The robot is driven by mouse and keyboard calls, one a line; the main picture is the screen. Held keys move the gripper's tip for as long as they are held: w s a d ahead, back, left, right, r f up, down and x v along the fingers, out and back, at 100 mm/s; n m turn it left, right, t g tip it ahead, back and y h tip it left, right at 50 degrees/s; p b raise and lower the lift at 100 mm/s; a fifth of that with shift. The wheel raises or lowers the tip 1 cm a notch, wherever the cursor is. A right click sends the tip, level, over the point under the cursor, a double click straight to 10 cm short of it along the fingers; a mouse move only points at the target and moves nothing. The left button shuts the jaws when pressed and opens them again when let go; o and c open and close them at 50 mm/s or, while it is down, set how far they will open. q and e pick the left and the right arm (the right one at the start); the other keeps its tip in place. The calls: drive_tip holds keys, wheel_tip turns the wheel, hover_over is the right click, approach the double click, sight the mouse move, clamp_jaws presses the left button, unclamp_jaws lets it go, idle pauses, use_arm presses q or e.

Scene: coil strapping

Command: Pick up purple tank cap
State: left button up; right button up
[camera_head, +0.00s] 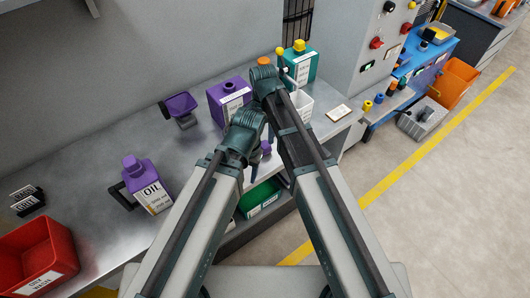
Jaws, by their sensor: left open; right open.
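A purple tank (228,98) with a white label stands on the grey bench. Its top, with a purple cap (229,86), is in view. My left gripper (256,158) is open, in front of and below the tank, and largely hidden by its own wrist. A small purple piece (266,147) shows beside it; I cannot tell what it is. My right gripper (286,72) is open, to the right of the purple tank and near the teal tank (303,66); the arm hides much of it.
A purple oil can (149,188) and purple funnel-like vessel (180,106) stand left on the bench. A red bin (38,250) is at lower left. A white container (300,105) stands right of my arms. A green bin (262,197) sits below. Bench space between these is clear.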

sight(265, 144)
use_arm(q)
drive_tip(key=shift+f+b, duration=1.1)
drive_tip(key=shift+f, duration=0.55)
use_arm(e)
drive_tip(key=shift+f, duration=1.65)
use_arm(q)
drive_tip(key=shift+f, duration=0.1)
use_arm(e)
drive_tip(key=shift+f, duration=0.1)
use_arm(q)
wheel_tip(265, 144, down, 5)
drive_tip(key=b, duration=0.5)
drive_tip(key=shift+f, duration=0.1)
use_arm(e)
drive_tip(key=f, duration=0.5)
drive_tip(key=shift+s+d, duration=0.25)
drive_tip(key=shift+s, duration=0.05)
clamp_jaws()
use_arm(q)
drive_tip(key=shift+r, duration=0.2)
use_arm(e)
drive_tip(key=shift+r, duration=0.1)
